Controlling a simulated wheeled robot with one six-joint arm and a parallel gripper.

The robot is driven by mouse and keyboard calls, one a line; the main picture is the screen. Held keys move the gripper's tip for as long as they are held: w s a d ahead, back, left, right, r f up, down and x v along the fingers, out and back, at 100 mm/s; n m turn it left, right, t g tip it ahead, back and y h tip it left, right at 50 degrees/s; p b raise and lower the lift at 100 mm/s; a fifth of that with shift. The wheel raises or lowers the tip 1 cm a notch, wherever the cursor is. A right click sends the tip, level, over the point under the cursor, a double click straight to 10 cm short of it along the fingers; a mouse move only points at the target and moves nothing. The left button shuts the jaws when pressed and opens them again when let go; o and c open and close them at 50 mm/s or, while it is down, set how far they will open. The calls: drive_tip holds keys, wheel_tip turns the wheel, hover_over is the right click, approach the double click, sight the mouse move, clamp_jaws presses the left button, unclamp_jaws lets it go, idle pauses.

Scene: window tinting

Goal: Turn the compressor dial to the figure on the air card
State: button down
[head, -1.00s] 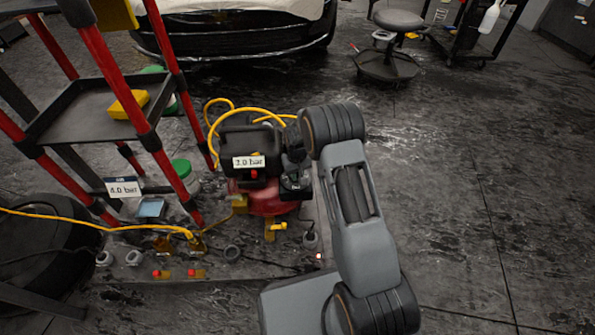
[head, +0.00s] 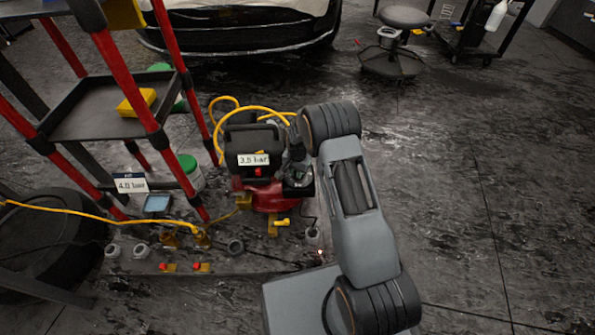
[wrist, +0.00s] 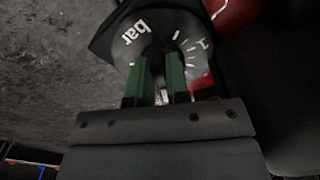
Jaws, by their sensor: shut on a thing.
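The compressor (head: 275,198) stands on the floor with a red tank and a black top. Its label (head: 253,160) appears to read 3.0 bar. The air card (head: 131,183) on the red-legged rack at left reads 4.0 bar. In the wrist view the dial (wrist: 128,48) is a dark face with white ticks, the word "bar" and a figure 1. My gripper (wrist: 161,72) has green-padded fingers shut on the dial's knob, whose pointer is mostly hidden between them. In the head view my arm comes in from the right to the compressor's right side.
A yellow hose (head: 100,212) runs across the floor and loops behind the compressor. The rack (head: 100,112) stands close at left, with a green-lidded tub (head: 190,172) beside it. Small fittings lie in front. Open floor is to the right.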

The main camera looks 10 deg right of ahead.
drive_tip(key=shift+a+m, duration=0.1)
drive_tip(key=shift+m, duration=0.3)
idle(0.3)
drive_tip(key=c, duration=1.1)
unclamp_jaws()
wheel_tip(320, 180, up, 14)
drive_tip(key=p, duration=0.5)
drive_tip(key=shift+f, duration=0.1)
